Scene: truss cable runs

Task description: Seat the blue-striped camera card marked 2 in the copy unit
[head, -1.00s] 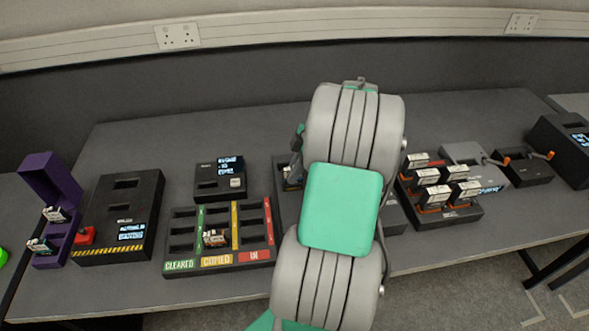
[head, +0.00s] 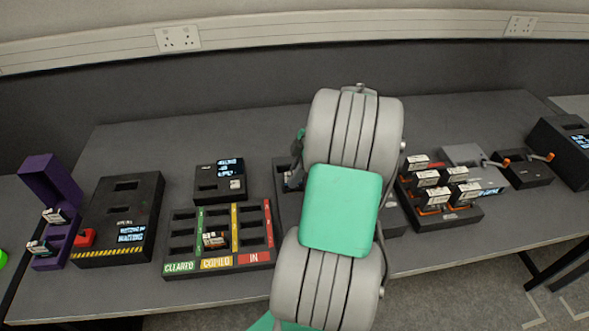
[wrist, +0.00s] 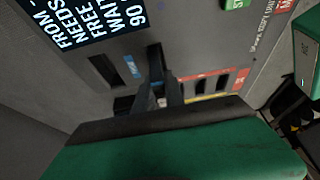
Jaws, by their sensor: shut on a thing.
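My gripper (wrist: 163,88) points down at a dark grey unit (wrist: 130,48) in the wrist view. It is shut on a thin card, of which only a small blue patch (wrist: 159,101) shows between the fingers. The fingers hide its label and number. I cannot tell whether the card is inside a slot. In the head view my arm covers most of this unit (head: 281,205) and the fingertips.
A three-column tray (head: 190,266), labelled CLEARED, COPIED and IN, holds a card (head: 214,238). A black box (head: 148,195) with a red switch and a purple holder (head: 50,178) stand left. A rack (head: 447,222) with several cards stands right. The table behind is clear.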

